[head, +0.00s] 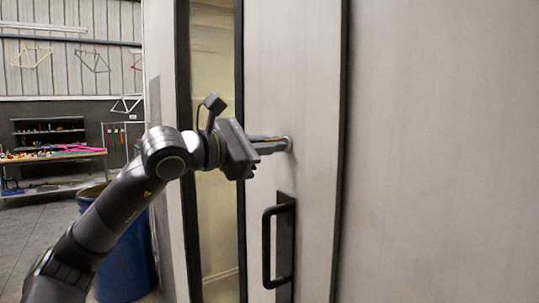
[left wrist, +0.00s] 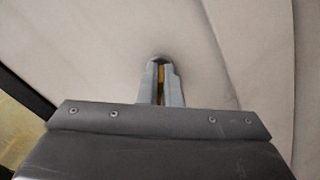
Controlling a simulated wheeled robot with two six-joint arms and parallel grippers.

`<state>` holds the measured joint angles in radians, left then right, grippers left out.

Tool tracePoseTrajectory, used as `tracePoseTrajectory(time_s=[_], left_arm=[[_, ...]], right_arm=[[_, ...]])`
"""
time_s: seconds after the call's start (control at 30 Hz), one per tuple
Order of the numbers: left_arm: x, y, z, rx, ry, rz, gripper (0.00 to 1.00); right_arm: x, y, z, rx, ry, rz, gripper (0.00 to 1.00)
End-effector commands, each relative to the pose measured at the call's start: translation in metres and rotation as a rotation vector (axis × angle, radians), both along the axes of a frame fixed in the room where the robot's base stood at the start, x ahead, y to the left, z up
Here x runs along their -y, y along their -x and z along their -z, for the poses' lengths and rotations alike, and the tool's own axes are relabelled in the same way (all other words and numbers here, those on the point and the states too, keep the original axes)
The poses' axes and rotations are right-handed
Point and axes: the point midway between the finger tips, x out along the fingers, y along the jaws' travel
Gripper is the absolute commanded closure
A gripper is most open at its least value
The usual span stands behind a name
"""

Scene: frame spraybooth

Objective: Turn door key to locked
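The pale door (head: 290,85) of the booth fills the middle of the head view, with a round grey lock (head: 288,143) above its handle. My left gripper (head: 276,145) reaches in from the left with its fingertips at the lock. In the left wrist view its two fingers (left wrist: 160,78) are close together on a narrow brass-coloured strip, the door key (left wrist: 161,75). Most of the key is hidden by the fingers, so its turn angle cannot be read. The lock (left wrist: 158,59) shows just beyond the fingertips. My right gripper is not in view.
A black upright door handle (head: 268,248) sits below the lock, under my gripper. A glazed strip with dark frame (head: 215,225) is left of the door. A blue barrel (head: 125,262) and a cluttered workbench (head: 50,157) stand at left. The wall at right is bare.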

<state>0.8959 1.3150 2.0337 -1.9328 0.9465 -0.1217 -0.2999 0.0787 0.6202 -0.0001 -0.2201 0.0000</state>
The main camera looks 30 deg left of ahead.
Motion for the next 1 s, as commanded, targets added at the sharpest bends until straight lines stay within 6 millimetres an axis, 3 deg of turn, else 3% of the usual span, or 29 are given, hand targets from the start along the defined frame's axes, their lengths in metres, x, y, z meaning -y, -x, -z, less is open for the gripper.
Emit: tracePoseTrajectory(time_s=[0.4, 1.0], left_arm=[[0.001, 0.001, 0.002, 0.152, -0.365, 0.001, 1.0], [0.002, 0.001, 0.004, 0.329, -0.795, 0.001, 1.0]], right_arm=[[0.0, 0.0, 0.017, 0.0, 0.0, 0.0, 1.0], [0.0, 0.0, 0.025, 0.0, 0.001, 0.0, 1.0]])
